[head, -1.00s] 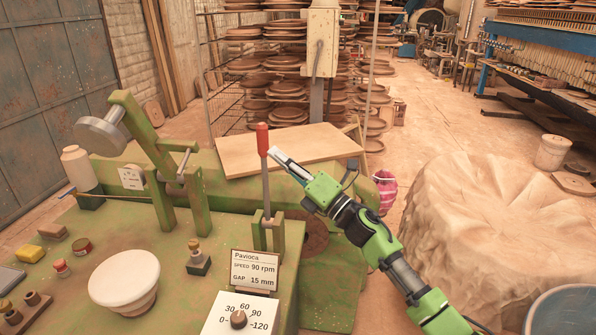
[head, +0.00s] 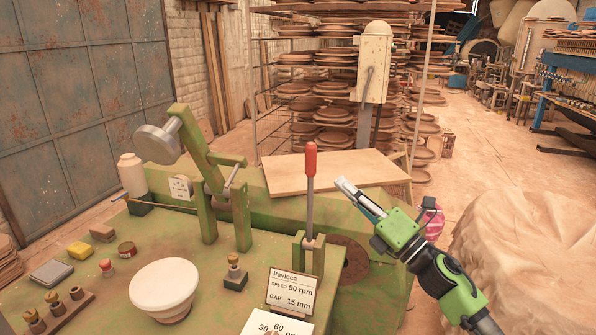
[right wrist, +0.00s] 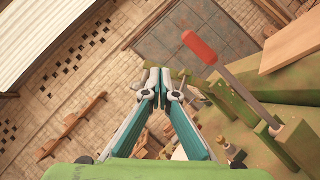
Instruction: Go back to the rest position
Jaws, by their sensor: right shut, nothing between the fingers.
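My right gripper (head: 347,186) is shut and empty. In the head view it hangs in the air to the right of a red-handled lever (head: 310,165), apart from it. The lever stands upright on the green machine (head: 222,290). In the right wrist view the two fingers (right wrist: 156,80) meet at their tips with nothing between them. The red lever handle (right wrist: 199,47) shows there to the right of the fingers, clear of them. My left gripper is in neither view.
A wooden board (head: 335,172) lies behind the lever. A white bowl-shaped piece (head: 164,288), a sign card (head: 291,291) and small items are on the machine top. A covered mound (head: 530,250) stands at right. Racks of clay plates (head: 335,95) stand behind.

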